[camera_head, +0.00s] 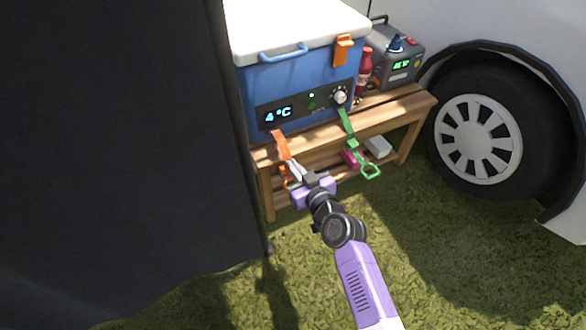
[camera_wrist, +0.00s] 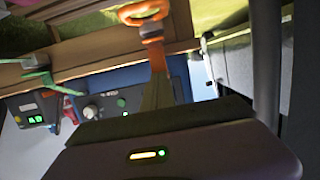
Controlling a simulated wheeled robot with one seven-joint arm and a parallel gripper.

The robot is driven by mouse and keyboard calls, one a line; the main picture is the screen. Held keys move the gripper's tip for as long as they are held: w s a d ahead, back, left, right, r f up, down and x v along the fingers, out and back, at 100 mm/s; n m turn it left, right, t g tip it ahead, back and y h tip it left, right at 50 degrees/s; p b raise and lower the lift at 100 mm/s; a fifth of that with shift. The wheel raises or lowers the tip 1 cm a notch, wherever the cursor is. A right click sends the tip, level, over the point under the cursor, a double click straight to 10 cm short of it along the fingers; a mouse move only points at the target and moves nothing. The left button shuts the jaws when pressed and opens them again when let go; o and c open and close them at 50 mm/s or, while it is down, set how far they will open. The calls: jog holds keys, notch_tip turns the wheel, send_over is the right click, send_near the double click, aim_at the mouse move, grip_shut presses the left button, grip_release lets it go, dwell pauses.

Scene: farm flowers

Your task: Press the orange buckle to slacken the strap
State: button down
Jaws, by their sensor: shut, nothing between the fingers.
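An orange strap (camera_head: 280,143) hangs from the front of the blue cooler (camera_head: 310,80) over the bench edge. Its orange buckle (camera_head: 285,182) shows only in part, low and just left of my gripper. My gripper (camera_head: 292,168) is shut and empty, its tips close to the strap below the bench top; I cannot tell whether they touch. In the wrist view, which looks turned over, the buckle's orange loop (camera_wrist: 145,12) is at the top, with the strap (camera_wrist: 158,62) below it.
A green strap (camera_head: 350,128) with a green loop hangs to the right. The cooler stands on a slatted wooden bench (camera_head: 400,108) beside a red bottle (camera_head: 365,70) and a grey power box (camera_head: 395,65). A dark panel (camera_head: 110,140) fills the left; a car wheel (camera_head: 480,138) stands right. Grass in front is open.

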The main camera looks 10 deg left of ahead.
jog(key=s+d, duration=0.5)
jog(key=s, duration=0.2)
jog(key=shift+s+p, duration=0.3)
jog(key=shift+s, duration=0.05)
jog(key=shift+r, duration=0.1)
dwell(0.5)
jog(key=s+d+r+m+t+h, duration=0.4)
jog(key=s+d+r+m+h, duration=0.15)
jog(key=d, duration=0.45)
jog(key=s+d+r+g+h, duration=0.1)
jog(key=s+d+r, duration=0.25)
jog(key=s, duration=0.75)
jog(key=s+d+r+m+h, duration=0.15)
jog(key=s+d, duration=0.25)
jog(key=s, duration=0.7)
jog(key=s+d+r+g, duration=0.1)
jog(key=s+d+r, duration=0.25)
jog(key=s, duration=0.85)
notch_tip(320, 180, up, 32)
jog(key=p, duration=3.3)
jog(key=shift+w+d, duration=0.2)
jog(key=shift+d, duration=0.15)
